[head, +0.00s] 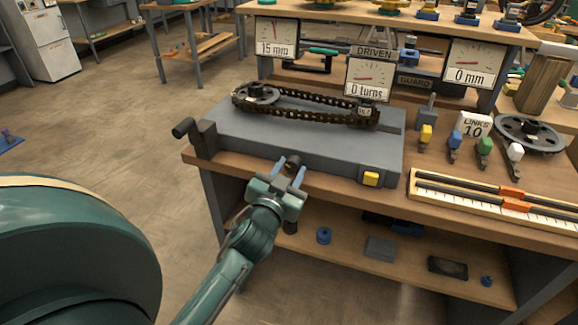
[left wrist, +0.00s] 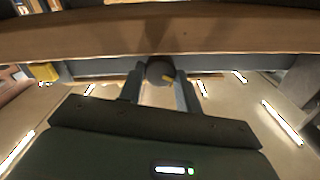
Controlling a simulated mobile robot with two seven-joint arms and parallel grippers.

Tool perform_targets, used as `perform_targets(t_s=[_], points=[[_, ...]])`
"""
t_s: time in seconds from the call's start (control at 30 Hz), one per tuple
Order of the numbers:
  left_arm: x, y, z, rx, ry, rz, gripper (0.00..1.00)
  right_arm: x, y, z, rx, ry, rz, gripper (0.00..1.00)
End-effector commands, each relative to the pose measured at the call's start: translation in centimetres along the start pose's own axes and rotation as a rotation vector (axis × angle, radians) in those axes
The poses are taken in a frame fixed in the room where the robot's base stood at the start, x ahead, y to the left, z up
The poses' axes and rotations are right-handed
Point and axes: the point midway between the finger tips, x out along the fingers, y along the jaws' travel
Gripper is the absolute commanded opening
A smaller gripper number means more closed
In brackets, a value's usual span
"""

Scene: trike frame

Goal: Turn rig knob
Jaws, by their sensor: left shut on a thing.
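The rig is a grey block (head: 300,135) on the wooden bench, with a dark chain (head: 300,113) looped around two sprockets on top. A dark round knob (head: 293,161) is at the rig's front face. My left gripper (head: 289,170) is at that face, with its blue-grey fingers on either side of the knob, shut on it. My right gripper is not in view.
A dark crank handle (head: 183,128) projects at the rig's left end. A yellow button (head: 371,179) is on the front right. Dials read 15 mm (head: 277,46), 0 turns (head: 368,90) and 0 mm (head: 470,77). Several coloured-handled tools and a ruler tray (head: 490,207) lie right.

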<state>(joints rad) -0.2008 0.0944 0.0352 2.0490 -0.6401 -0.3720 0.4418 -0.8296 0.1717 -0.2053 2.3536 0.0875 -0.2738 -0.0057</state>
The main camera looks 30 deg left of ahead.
Motion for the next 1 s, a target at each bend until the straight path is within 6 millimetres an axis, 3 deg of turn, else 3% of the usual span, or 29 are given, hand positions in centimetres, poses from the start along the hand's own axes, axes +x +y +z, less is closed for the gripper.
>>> perform_targets(t_s=[0.4, 0.97, 1.0], points=[[0.06, -0.03, -0.23, 0.220, 0.004, -0.001, 0.11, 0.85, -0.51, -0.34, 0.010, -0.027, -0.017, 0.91], [0.08, -0.02, -0.21, 0.259, 0.005, -0.002, 0.11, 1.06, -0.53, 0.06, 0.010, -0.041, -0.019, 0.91], [0.08, -0.02, -0.22, 0.259, 0.006, -0.002, 0.35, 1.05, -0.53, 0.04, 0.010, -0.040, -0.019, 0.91]])
